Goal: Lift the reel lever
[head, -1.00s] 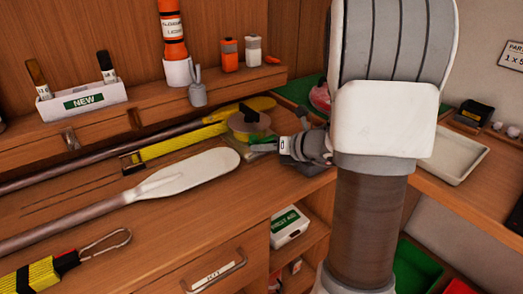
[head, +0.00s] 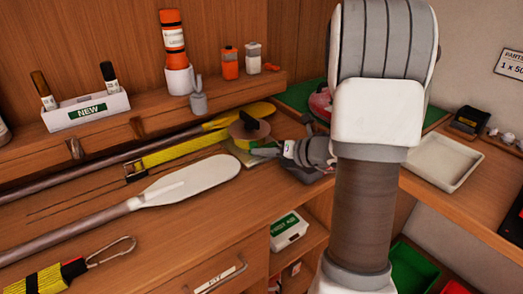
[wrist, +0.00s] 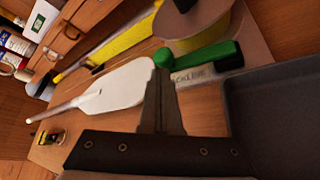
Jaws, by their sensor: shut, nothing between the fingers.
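The reel (head: 250,131) is a tan disc with a dark knob on top, at the back right of the wooden counter. It shows at the top of the wrist view (wrist: 205,20). A green-gripped lever (wrist: 205,55) lies low beside the reel, along a grey lettered base (wrist: 195,73). My gripper (head: 258,152) is at the near side of the reel. In the wrist view my fingers (wrist: 161,68) are together and empty, with their tips close to the left end of the green lever. I cannot tell whether they touch it.
A white-bladed paddle (head: 195,180) lies left of the reel, with a yellow strap (head: 175,155) behind it. A dark grey tray (wrist: 280,110) stands to the right in the wrist view. An orange flare (head: 174,45) stands on the back ledge.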

